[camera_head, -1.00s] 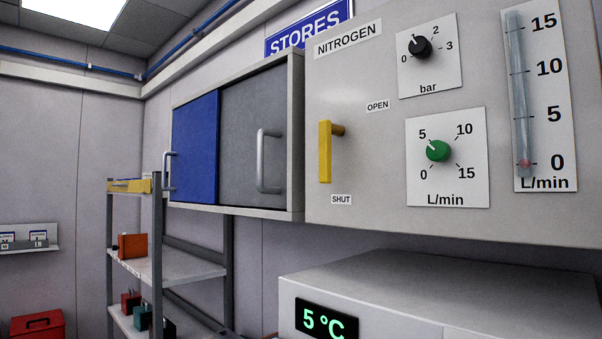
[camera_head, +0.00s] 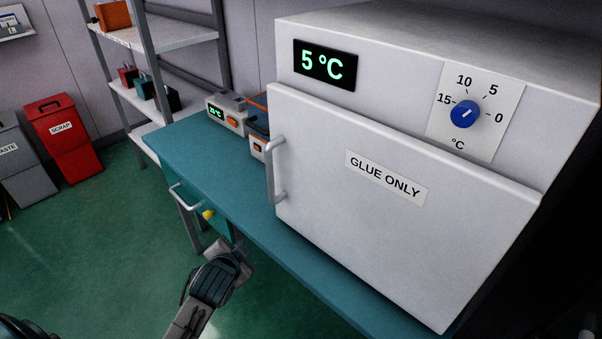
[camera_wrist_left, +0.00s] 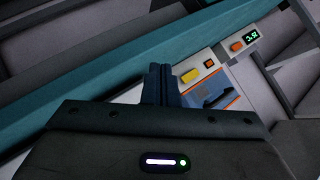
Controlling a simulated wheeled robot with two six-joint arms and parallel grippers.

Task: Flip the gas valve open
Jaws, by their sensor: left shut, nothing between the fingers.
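The gas valve, a yellow lever on the nitrogen panel, is outside both current views. My left gripper (camera_head: 238,248) is low in the head view, in front of the bench's front edge. Its two dark fingers (camera_wrist_left: 160,84) are closed together and empty in the left wrist view. My right gripper is not in view.
A white "GLUE ONLY" fridge (camera_head: 400,225) stands on the teal bench (camera_head: 190,150). Its handle (camera_head: 274,170) sticks out. Shelves (camera_head: 175,36) stand behind; the green floor (camera_head: 90,230) at left is open.

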